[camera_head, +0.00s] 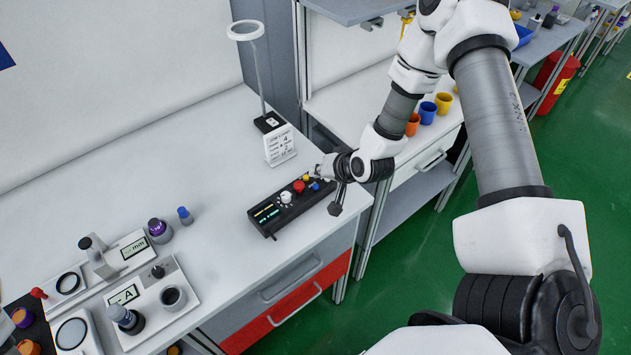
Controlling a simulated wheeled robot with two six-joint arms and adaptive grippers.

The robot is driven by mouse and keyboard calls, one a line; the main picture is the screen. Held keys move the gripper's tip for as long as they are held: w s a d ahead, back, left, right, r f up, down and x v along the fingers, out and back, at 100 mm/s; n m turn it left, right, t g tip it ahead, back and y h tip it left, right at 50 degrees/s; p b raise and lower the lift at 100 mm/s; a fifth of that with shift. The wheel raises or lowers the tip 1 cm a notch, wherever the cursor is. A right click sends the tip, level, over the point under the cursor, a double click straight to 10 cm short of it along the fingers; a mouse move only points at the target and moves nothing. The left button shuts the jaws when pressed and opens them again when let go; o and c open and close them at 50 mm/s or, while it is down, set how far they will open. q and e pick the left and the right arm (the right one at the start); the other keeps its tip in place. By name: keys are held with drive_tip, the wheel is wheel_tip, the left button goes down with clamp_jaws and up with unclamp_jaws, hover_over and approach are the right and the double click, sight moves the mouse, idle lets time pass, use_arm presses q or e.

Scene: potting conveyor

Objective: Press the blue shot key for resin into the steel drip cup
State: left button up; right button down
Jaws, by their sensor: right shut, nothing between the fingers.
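A black control box (292,207) stands near the right end of the white bench, with lit displays, a white knob, a red button and a small yellow button. The small blue key (315,186) shows on its right part, close beside my right gripper. My right gripper (335,205) is shut and empty at the box's right end; I cannot tell whether it touches the key. A small round cup with a dark inside (172,297), which looks like the steel drip cup, sits on a pale device at the lower left. My left gripper is not in view.
A printed card (280,146) and a ring lamp (246,32) stand behind the box. Orange, blue and yellow cups (427,112) stand on the farther bench. The bench between bottles and box is clear.

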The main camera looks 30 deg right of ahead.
sight(318, 187)
drive_tip(key=shift+r+p, duration=0.95)
drive_tip(key=shift+r, duration=0.65)
drive_tip(key=shift+f, duration=0.1)
drive_tip(key=shift+s+a+f, duration=0.15)
drive_tip(key=shift+s+f, duration=0.05)
drive_tip(key=shift+s, duration=0.05)
drive_tip(key=s+a+f+n+g+h, duration=0.1)
drive_tip(key=s+a+f+n+g, duration=0.15)
drive_tip(key=s+f, duration=0.45)
drive_tip(key=s+a+f+n+g+b, duration=0.1)
drive_tip(key=s+a+f+n+g, duration=0.2)
drive_tip(key=s, duration=0.9)
drive_tip(key=s+a+f+n+g+h, duration=0.1)
drive_tip(key=s+a+f+g, duration=0.25)
drive_tip(key=s, duration=0.55)
wheel_tip(318, 187, down, 8)
drive_tip(key=b, duration=0.8)
drive_tip(key=shift+w+d, duration=0.3)
